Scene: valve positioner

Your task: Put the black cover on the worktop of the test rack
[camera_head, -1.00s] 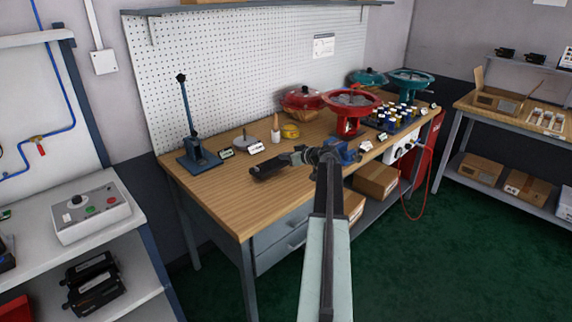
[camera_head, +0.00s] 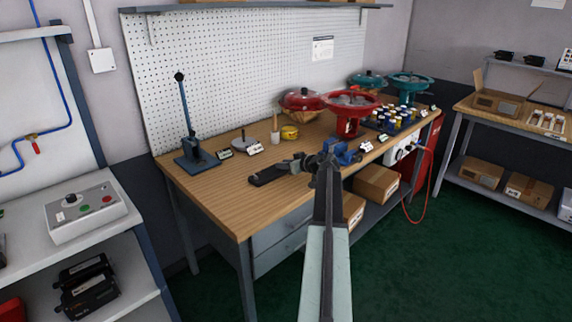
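The test rack at the left has a pale worktop (camera_head: 25,222). A dark, flat, elongated piece (camera_head: 266,177), which looks like the black cover, shows over the wooden bench at the end of my arm. My gripper (camera_head: 290,164) points left from the wrist and overlaps this piece. The fingers are too small and dark to tell apart from it, so a grip is not clear. I also cannot tell whether the piece touches the bench top.
The rack worktop carries a grey control box (camera_head: 87,213); its front part is bare. Black devices (camera_head: 85,285) sit on the shelf below. The wooden bench (camera_head: 225,205) holds a lever press (camera_head: 196,156), a blue vise (camera_head: 345,152) and a red handwheel (camera_head: 350,103). Green floor is open at right.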

